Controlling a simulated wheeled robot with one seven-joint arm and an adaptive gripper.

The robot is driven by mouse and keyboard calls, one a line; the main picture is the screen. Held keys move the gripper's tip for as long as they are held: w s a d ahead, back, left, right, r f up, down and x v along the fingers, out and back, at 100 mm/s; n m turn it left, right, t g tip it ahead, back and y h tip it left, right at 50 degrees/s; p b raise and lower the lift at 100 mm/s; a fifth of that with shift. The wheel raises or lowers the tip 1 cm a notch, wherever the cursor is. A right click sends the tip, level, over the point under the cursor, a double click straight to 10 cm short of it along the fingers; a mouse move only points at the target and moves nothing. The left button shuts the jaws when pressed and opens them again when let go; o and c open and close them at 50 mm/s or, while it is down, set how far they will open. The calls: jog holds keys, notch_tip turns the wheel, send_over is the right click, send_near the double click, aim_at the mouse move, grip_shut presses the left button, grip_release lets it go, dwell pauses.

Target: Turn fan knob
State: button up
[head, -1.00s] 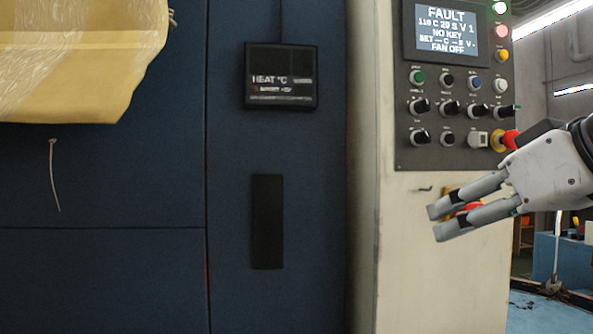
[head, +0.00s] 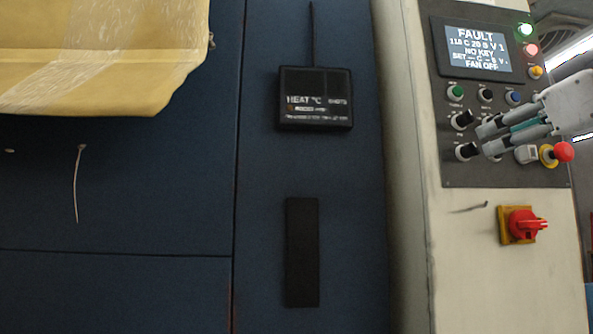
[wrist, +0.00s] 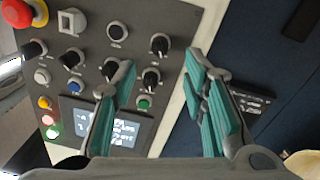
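The grey control panel (head: 440,100) bears several black selector knobs. Two of them show at its left side in the head view, an upper black knob (head: 461,120) and a lower black knob (head: 466,152). Their labels are too small to read, so I cannot tell which is the fan knob. The display (head: 476,50) reads FAULT, NO KEY and FAN OFF. My gripper (head: 484,140) is in front of the panel, hiding some knobs. In the wrist view my gripper (wrist: 160,65) is open and empty, with a black knob (wrist: 150,78) seen between its teal-padded fingers.
A red emergency-stop button (head: 564,151) sticks out right of the fingers. A red rotary switch (head: 524,225) on a yellow plate sits below the panel. A dark blue cabinet (head: 150,190) with a heat display (head: 315,98) stands at left.

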aim_at(476, 147)
jog(key=w, duration=0.7)
jog(key=shift+w+d, duration=0.15)
jog(key=shift+d, duration=0.05)
grip_shut()
